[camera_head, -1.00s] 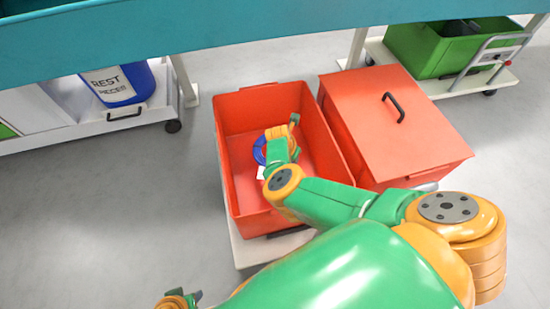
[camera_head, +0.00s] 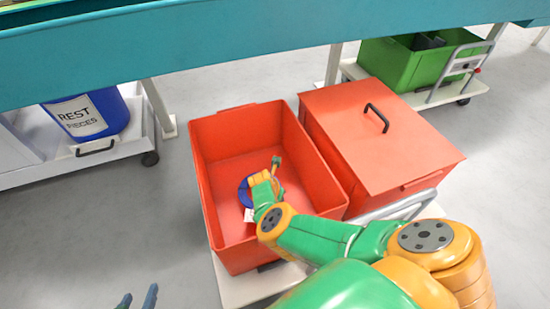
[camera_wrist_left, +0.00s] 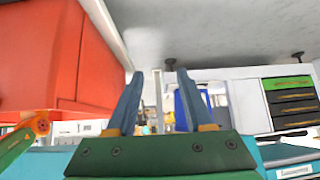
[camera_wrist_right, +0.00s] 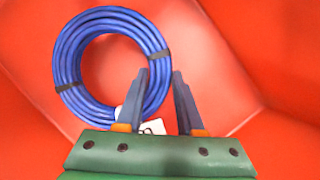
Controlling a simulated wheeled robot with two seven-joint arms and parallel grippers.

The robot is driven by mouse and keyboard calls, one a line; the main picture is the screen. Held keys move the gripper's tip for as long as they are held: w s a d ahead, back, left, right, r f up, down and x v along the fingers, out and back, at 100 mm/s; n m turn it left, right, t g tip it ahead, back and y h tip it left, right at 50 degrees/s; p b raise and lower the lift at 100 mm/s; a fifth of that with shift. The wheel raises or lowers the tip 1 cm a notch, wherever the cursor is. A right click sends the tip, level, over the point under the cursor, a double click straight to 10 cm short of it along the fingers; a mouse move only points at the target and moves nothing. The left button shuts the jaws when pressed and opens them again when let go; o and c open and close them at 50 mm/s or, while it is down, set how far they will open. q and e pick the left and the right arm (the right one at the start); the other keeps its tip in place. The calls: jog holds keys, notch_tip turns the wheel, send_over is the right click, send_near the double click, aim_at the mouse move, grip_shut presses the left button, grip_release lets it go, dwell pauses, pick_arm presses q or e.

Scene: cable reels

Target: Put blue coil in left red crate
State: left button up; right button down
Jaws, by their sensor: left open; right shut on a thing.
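The left red crate (camera_head: 205,190) is open, in the middle of the head view. The blue coil (camera_wrist_right: 68,65) is a ring of blue cable with dark ties and a white tag; the head view shows part of it (camera_head: 243,192) inside this crate. My right gripper (camera_wrist_right: 160,75) reaches into the crate and is shut on the coil's rim, with one finger inside the ring and one outside. Whether the coil touches the crate floor is unclear. My left gripper (camera_head: 137,299) is open and empty, low in front of the crate; its fingers show in the left wrist view (camera_wrist_left: 156,80).
A lidded red crate (camera_head: 370,130) with a black handle stands directly right of the open one. A teal table edge (camera_head: 250,50) crosses the top. A blue bin (camera_head: 90,112) is on a left cart, a green crate (camera_head: 400,65) at back right. Grey floor is free at left.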

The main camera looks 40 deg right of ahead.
jog(key=shift+f+b, duration=0.65)
jog(key=shift+f, duration=0.3)
jog(key=shift+f+b, duration=0.55)
jog(key=shift+f, duration=0.05)
pick_arm(q)
jog(key=w+d+r+t+h, duration=0.1)
jog(key=w+r+t, duration=0.1)
jog(key=r, duration=0.3)
jog(key=w+d+r+t+h, duration=0.1)
jog(key=w+r+t, duration=0.1)
jog(key=r+t, duration=0.2)
jog(key=w+d+r+m+t+h, duration=0.1)
jog(key=w+r+t, duration=0.1)
jog(key=r+t, duration=0.2)
jog(key=shift+w+d+r, duration=0.25)
jog(key=shift+w+r, duration=0.1)
jog(key=shift+r, duration=1.2)
jog(key=shift+r+t, duration=0.25)
jog(key=shift+t, duration=0.05)
pick_arm(e)
jog(key=c, duration=0.5)
grip_release()
pick_arm(q)
jog(key=shift+s+r, duration=0.1)
jog(key=shift+r, duration=0.1)
